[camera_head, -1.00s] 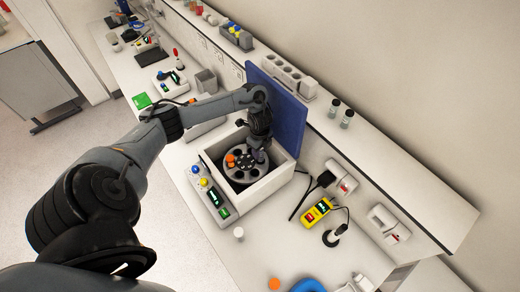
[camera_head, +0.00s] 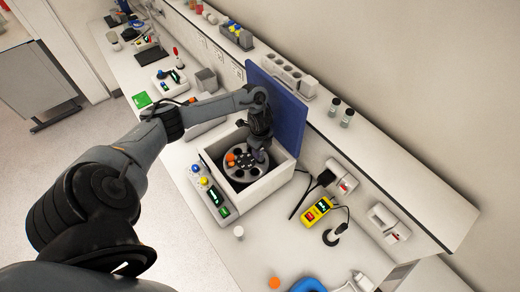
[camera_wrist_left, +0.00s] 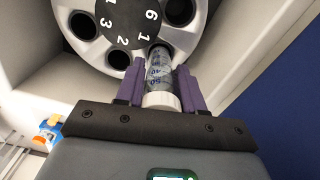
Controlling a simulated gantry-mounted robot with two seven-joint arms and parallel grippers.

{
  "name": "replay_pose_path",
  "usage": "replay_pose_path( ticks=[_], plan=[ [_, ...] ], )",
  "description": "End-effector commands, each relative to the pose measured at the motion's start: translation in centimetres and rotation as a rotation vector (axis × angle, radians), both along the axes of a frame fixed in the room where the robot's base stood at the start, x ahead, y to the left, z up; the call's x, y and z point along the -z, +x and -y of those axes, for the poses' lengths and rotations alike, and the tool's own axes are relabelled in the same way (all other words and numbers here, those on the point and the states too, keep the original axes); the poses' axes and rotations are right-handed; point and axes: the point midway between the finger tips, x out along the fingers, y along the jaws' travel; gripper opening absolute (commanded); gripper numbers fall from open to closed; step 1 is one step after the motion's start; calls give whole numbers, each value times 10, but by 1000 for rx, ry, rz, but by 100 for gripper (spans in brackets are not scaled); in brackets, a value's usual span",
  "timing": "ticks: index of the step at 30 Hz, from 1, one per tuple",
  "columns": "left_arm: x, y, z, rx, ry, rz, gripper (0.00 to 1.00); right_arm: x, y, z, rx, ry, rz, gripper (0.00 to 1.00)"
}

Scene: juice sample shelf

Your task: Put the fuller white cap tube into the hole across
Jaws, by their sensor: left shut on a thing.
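My left gripper (camera_head: 260,152) is inside the open centrifuge (camera_head: 262,195), over the right part of its grey rotor (camera_head: 240,174). In the left wrist view the purple fingers of this gripper (camera_wrist_left: 159,88) are shut on a clear tube (camera_wrist_left: 159,66) with a white cap (camera_wrist_left: 162,101). The tube's far end is at the rotor's rim beside the number 1; I cannot tell how deep it sits in a hole. Empty dark holes show beside the numbers 2 and 3. An orange cap (camera_head: 231,158) sits on the rotor's left side. My right gripper is out of view.
The blue lid (camera_head: 280,108) stands open behind the centrifuge. The centrifuge's white walls surround the rotor closely. A white cap (camera_head: 239,232) and an orange cap (camera_head: 274,283) lie on the bench in front. A yellow meter (camera_head: 317,210) lies to the right.

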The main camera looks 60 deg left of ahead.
Motion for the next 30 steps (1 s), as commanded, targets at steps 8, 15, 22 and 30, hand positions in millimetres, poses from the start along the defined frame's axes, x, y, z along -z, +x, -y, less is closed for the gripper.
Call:
replay_pose_path(
  ticks=[8,15,22,30],
  plan=[
    [7,0,0,0,0,0,7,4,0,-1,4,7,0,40],
    [12,0,0,-1,0,1,7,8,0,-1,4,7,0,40],
    [17,0,0,-1,0,0,7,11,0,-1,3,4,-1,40],
    [23,0,0,-1,0,0,7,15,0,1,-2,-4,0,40]
  ],
)
